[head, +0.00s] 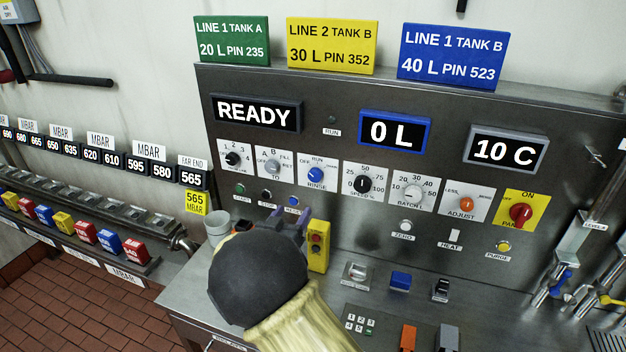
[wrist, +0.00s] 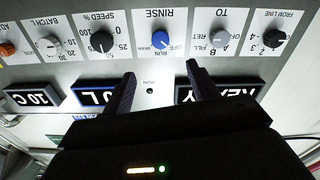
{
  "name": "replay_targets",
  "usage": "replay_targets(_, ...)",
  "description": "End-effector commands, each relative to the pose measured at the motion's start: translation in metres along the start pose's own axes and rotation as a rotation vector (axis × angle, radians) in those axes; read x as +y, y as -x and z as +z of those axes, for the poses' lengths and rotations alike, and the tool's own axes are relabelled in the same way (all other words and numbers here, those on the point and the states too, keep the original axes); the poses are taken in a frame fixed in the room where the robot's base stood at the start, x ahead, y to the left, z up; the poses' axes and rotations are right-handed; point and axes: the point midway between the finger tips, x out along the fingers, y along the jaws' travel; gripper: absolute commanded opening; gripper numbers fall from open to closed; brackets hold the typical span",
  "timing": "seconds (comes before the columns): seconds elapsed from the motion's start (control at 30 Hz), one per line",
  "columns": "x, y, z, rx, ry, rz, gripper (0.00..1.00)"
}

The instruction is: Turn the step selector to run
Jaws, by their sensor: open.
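The selector is a blue knob (head: 316,174) on a white plate marked RUN at the top, OFF at the left and RINSE below. It also shows in the wrist view as a blue knob (wrist: 160,40), with the lettering upside down. Which mark its pointer faces is too small to tell. My gripper (wrist: 160,72) is open and empty in the wrist view, its two dark fingers spread on either side of the knob's line and apart from it. In the head view my dark wrist hides most of the gripper, below and left of the knob.
Other knobs flank it: a grey one (head: 272,167) to the left and a black speed knob (head: 362,184) to the right. Small buttons sit below. A yellow box (head: 318,246) with a red button stands near my gripper. The display (head: 256,114) reads READY.

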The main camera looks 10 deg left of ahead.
Motion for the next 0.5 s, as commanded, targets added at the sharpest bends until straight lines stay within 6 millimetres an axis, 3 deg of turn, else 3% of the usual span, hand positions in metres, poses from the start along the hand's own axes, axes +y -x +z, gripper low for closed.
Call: replay_targets(0.5,0.002,-0.088,-0.003,0.000,0.001,0.002,0.59)
